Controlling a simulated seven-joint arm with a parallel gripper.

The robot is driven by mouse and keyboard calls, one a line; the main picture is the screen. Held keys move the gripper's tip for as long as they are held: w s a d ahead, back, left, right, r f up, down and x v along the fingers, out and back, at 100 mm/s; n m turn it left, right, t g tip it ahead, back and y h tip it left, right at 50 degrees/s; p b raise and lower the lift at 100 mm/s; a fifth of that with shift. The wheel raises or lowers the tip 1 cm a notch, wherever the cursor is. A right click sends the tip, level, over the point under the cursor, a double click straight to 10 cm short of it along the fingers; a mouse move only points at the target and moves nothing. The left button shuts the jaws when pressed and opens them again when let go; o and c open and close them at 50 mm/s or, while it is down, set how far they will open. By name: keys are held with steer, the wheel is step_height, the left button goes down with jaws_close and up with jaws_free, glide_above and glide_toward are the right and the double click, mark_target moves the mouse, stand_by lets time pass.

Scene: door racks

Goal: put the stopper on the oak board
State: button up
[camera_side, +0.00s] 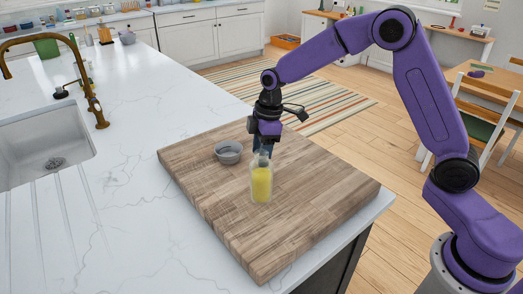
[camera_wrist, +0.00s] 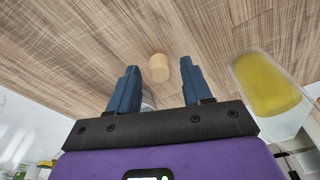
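The oak board (camera_side: 310,200) lies on the white counter's corner. A small tan, cork-like stopper (camera_wrist: 159,68) shows in the wrist view, between and just past my fingertips, with a gap on each side. It appears to be on the board, but I cannot tell its height exactly. I cannot make it out in the side view. My gripper (camera_side: 264,151) is low over the board, pointing down, with its blue fingers apart and empty; it also shows in the wrist view (camera_wrist: 158,64). A clear bottle of yellow liquid (camera_side: 261,185) stands close beside it, at right in the wrist view (camera_wrist: 270,85).
A small grey bowl (camera_side: 228,153) sits on the board left of my gripper. The sink (camera_side: 42,145) and brass tap (camera_side: 92,100) are at the far left. The board's front and right parts are clear.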

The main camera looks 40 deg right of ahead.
steer(key=shift+r, duration=0.1)
step_height(320, 180, up, 12)
steer(key=d, duration=0.1)
steer(key=shift+s+d, duration=0.35)
steer(key=s+d+f, duration=0.1)
steer(key=s+f, duration=0.1)
steer(key=s, duration=0.9)
steer(key=s+d+f, duration=0.2)
steer(key=s, duration=1)
steer(key=s+d+f+m+h, duration=0.1)
steer(key=s+d+f, duration=0.1)
steer(key=s, duration=0.9)
steer(key=shift+s+f, duration=0.15)
steer(key=shift+f, duration=0.05)
